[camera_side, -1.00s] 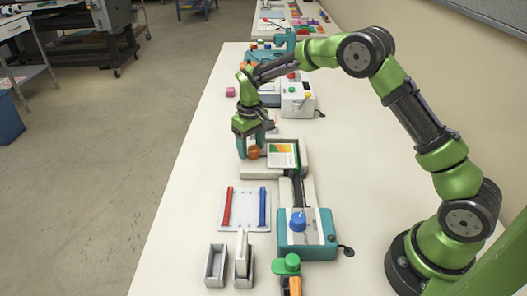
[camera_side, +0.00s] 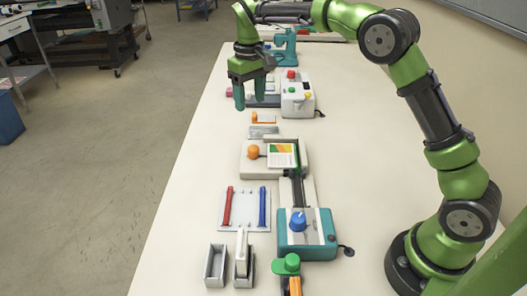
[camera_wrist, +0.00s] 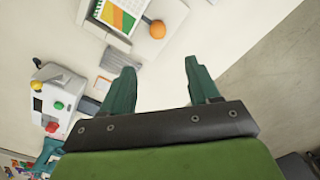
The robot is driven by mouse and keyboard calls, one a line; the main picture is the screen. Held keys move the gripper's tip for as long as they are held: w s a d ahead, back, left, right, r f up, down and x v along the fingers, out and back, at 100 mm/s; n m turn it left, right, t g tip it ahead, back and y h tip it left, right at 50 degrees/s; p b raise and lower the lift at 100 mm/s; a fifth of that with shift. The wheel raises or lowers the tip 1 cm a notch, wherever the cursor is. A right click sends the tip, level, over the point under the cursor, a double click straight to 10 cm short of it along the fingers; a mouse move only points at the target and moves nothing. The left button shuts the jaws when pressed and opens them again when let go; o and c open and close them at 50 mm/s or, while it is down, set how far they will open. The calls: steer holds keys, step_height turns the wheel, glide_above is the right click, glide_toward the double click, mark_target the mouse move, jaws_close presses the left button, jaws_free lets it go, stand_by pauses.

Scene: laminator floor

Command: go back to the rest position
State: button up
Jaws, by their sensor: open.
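My gripper (camera_side: 250,104) is raised above the bench, its two teal fingers pointing down with nothing between them. In the wrist view my gripper (camera_wrist: 160,80) shows its fingers spread apart and empty. An orange ball-shaped knob (camera_side: 253,152) sits on a beige device (camera_side: 259,172) below and nearer the side camera than the fingers. The knob also shows in the wrist view (camera_wrist: 157,29), clear of the fingers. A card with green, yellow and orange print (camera_side: 283,155) lies on the same device.
A teal machine with a blue knob (camera_side: 299,222) stands nearer the side camera. A white tray (camera_side: 245,208) holds a red and a blue bar. A white box with coloured buttons (camera_side: 298,95) stands right of my gripper. The bench's left strip is clear.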

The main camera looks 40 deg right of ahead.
steer(key=shift+r, duration=0.65)
steer(key=s+r+m+t+y, duration=0.1)
steer(key=s+m+t, duration=0.1)
steer(key=s, duration=1.2)
steer(key=s+a+r+m+t+y, duration=0.1)
steer(key=s+t, duration=0.4)
steer(key=s, duration=0.9)
steer(key=shift+s+a+r+m, duration=0.15)
steer(key=shift+s+r+m, duration=0.15)
steer(key=shift+r+m, duration=0.25)
